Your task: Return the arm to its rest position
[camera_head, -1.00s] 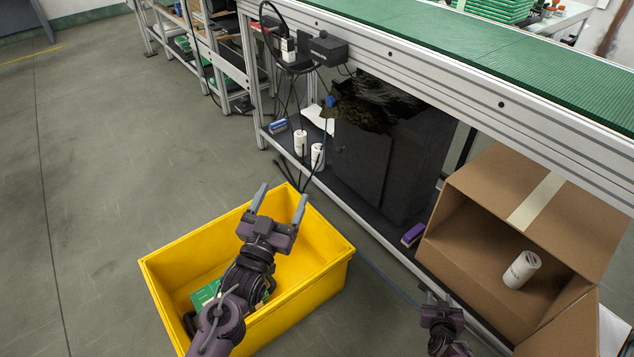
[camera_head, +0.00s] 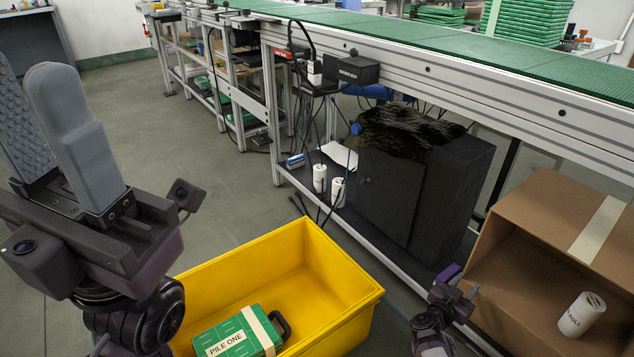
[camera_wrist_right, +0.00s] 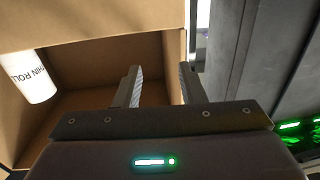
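My left gripper (camera_head: 50,135) looms large at the left of the head view, raised close to the camera. Its grey fingers are apart and I see nothing between them. My right gripper (camera_head: 460,285) is low in front of the cardboard box (camera_head: 545,215). In the right wrist view the right gripper (camera_wrist_right: 160,85) has its fingers apart, with nothing between them, facing the box. The yellow crate (camera_head: 345,290) stands on the floor below the left gripper. A green box marked PILE ONE (camera_head: 228,335) lies in it beside a black handle.
A white roll (camera_head: 582,314) is in the cardboard box. A dark cabinet (camera_head: 430,190) and two white rolls (camera_head: 337,191) stand on the shelf under the green-topped conveyor (camera_head: 440,45). The floor at the left is open.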

